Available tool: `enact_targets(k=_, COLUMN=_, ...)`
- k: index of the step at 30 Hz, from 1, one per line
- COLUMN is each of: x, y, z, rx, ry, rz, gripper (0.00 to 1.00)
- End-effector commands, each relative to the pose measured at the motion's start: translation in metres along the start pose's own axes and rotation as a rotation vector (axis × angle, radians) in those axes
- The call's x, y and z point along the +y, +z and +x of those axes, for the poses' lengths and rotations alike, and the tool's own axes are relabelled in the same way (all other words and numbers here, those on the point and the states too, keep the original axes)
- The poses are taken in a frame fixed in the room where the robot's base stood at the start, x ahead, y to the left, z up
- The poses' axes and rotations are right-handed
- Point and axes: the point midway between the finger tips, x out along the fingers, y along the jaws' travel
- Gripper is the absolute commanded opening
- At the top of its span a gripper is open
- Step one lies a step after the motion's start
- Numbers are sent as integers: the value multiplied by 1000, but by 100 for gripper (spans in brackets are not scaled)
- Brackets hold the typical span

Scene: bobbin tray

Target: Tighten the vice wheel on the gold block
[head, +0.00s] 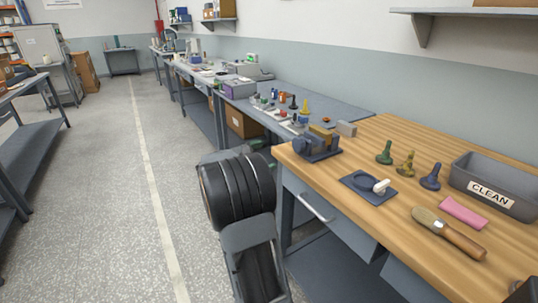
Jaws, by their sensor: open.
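A dark blue vice (318,153) stands at the far left corner of the wooden bench. A gold block (321,132) shows at its top, between or just behind its jaws; I cannot tell which. A rounded dark part on the vice's left side may be its wheel, but it is too small to be sure. The gap between jaws and block cannot be made out. My arm's black and grey links rise in front of the bench's left end. My gripper's fingertips are not visible, and nothing of mine is seen touching the vice.
A cluttered grey bench adjoins behind.

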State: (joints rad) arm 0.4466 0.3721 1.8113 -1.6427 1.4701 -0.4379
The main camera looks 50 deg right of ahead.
Motion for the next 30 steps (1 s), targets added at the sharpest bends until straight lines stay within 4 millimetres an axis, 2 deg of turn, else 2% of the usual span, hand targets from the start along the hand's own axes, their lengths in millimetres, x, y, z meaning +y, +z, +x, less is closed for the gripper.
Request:
enact_targets(k=10, x=1, y=1, z=-1, rx=0, ry=0, rz=0, gripper=86)
enact_targets(k=17, x=17, y=20, z=0, rx=5, ry=-4, rz=-60, gripper=86)
enact_targets(k=23, x=21, y=20, z=2, rx=10, ry=-7, rz=-262, gripper=86)
enact_targets(k=30, x=7, y=8, z=2, rx=8, ry=-2, rz=-604, gripper=86)
